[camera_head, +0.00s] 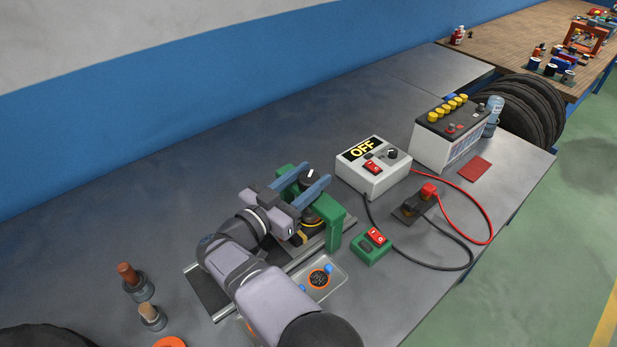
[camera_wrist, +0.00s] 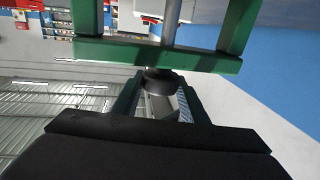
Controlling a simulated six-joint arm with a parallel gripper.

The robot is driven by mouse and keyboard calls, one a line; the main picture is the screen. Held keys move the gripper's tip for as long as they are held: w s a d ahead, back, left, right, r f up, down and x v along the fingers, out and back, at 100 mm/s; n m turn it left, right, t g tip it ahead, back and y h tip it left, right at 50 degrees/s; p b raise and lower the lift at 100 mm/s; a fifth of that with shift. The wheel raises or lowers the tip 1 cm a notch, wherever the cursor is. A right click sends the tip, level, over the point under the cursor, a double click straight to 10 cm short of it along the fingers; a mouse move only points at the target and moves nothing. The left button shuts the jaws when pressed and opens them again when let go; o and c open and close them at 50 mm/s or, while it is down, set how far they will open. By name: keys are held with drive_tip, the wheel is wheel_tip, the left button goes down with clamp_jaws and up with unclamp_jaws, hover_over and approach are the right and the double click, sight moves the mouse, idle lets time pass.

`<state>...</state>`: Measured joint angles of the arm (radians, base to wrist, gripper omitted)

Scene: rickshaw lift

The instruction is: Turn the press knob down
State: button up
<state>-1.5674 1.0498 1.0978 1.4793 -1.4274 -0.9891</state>
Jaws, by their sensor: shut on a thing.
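The press has a green frame (camera_head: 334,229) standing on the bench near the middle of the head view, with a dark press knob (camera_head: 310,177) at its top. My gripper (camera_head: 311,174) reaches in from the lower left, with one blue-grey finger on each side of the knob. In the wrist view, the knob (camera_wrist: 162,82) sits between the fingers of my gripper (camera_wrist: 161,88), which are shut on it. The green frame (camera_wrist: 105,52) and a grey rod show just beyond. My arm and gripper hide part of the press base in the head view.
A white box (camera_head: 372,180) marked OFF stands right of the press. A green switch box (camera_head: 371,248) with a red rocker is nearby. A battery (camera_head: 450,138) and cables lie farther right. Two small upright pieces stand at lower left. The bench's far left is clear.

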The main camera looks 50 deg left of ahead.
sight(302, 183)
drive_tip(key=shift+w+r+m+h, duration=0.1)
drive_tip(key=shift+r+m+h, duration=0.1)
drive_tip(key=shift+m+h, duration=0.25)
drive_tip(key=o, duration=1)
drive_tip(key=shift+o, duration=0.2)
drive_tip(key=shift+f, duration=0.1)
drive_tip(key=shift+s+f, duration=0.1)
drive_tip(key=shift+s, duration=0.4)
drive_tip(key=shift+s+d+b, duration=0.25)
drive_tip(key=shift+s+b, duration=0.3)
drive_tip(key=shift+s, duration=1.05)
drive_tip(key=shift+s+d+b, duration=0.2)
drive_tip(key=shift+s+b, duration=0.3)
drive_tip(key=shift+s, duration=1.05)
